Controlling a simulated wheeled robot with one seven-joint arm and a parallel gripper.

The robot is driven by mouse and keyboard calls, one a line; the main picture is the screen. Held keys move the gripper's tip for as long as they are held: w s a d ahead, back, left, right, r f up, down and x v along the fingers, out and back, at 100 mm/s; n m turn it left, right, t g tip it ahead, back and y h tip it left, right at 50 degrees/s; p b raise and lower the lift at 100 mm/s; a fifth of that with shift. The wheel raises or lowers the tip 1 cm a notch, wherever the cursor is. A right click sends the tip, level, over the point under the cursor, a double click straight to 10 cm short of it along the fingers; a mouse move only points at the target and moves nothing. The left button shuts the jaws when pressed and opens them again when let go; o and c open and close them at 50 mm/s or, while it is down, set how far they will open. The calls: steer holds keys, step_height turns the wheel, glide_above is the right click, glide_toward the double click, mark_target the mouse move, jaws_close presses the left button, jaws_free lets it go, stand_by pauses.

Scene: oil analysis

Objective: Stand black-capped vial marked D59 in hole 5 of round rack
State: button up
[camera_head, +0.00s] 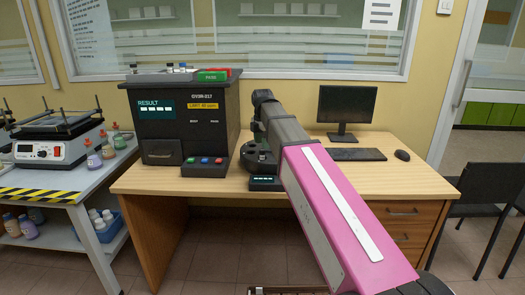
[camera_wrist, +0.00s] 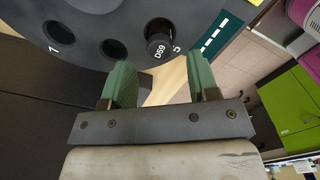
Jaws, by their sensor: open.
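The black-capped vial marked D59 (camera_wrist: 159,43) shows in the wrist view, at the hole beside the printed 5 of the dark round rack (camera_wrist: 85,15). It appears to stand in that hole; its lower part is hidden. My gripper (camera_wrist: 157,80) is open, with its two green fingers spread and nothing between them. The vial lies just beyond the fingertips, apart from them. In the head view the round rack (camera_head: 258,160) is on the wooden desk, partly hidden by my arm; my fingers cannot be made out there.
A black analyser (camera_head: 186,120) stands left of the rack, with a green and red tray (camera_head: 214,76) on top. A monitor (camera_head: 346,105), keyboard (camera_head: 358,154) and mouse (camera_head: 402,155) are at the right. Bare desk (camera_head: 160,182) lies in front of the analyser.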

step_height(320, 180, up, 7)
steer(key=shift+f, duration=0.15)
stand_by(0.4)
